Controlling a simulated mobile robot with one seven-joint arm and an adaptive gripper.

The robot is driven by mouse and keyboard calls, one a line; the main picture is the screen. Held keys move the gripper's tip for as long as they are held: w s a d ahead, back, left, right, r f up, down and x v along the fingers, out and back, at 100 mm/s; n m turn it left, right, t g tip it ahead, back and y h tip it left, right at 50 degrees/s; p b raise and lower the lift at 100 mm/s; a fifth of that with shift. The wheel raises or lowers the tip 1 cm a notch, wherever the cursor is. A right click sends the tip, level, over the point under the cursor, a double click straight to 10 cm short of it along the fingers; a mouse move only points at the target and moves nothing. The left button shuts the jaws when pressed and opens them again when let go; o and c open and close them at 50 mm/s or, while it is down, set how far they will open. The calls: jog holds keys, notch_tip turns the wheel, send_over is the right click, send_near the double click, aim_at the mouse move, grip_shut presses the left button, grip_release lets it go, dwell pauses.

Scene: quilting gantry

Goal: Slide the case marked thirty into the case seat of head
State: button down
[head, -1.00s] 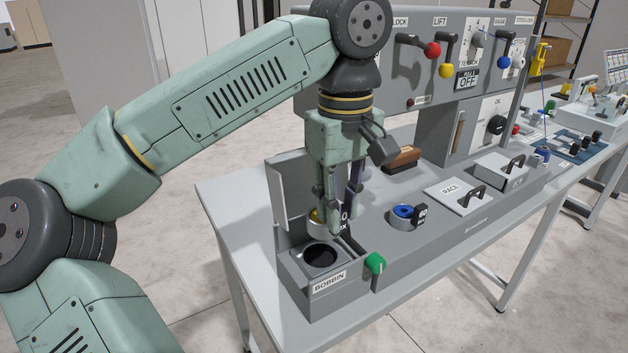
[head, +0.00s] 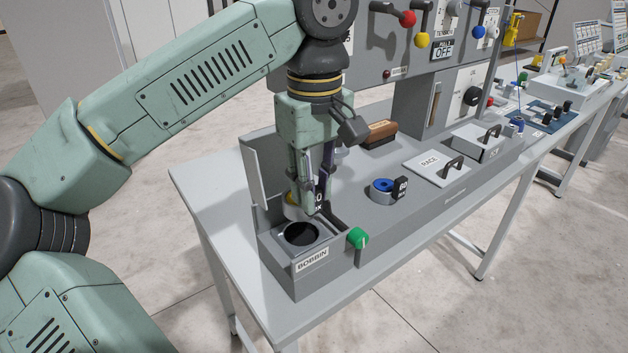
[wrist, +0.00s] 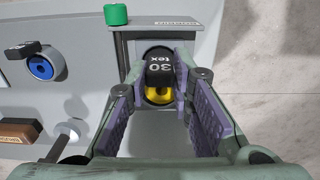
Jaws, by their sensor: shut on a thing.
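My gripper (head: 312,205) is shut on the case marked thirty (wrist: 160,70), which has a black "30 tex" tag and a yellow round part. In the head view the fingers partly hide the case; its yellow part (head: 291,211) shows beside them. The gripper points down just behind the round dark seat opening (head: 300,234) in the grey box labelled BOBBIN (head: 312,267). In the wrist view the case covers much of the opening, and I cannot tell whether they touch.
An upright grey flap (head: 253,172) stands at the box's left. A green knob (head: 357,238) is on its right. A case with a blue centre (head: 382,186) sits on the bench to the right, near the RACE cover (head: 425,165). A wood-topped brush (head: 380,131) lies behind.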

jog(key=shift+f+b, duration=1.15)
jog(key=shift+f, duration=0.85)
jog(key=shift+f+b, duration=0.85)
jog(key=shift+f, duration=0.55)
jog(key=c, duration=1.3)
grip_release()
jog(key=shift+c, duration=0.2)
notch_tip(320, 180, up, 8)
jog(key=shift+f, duration=0.25)
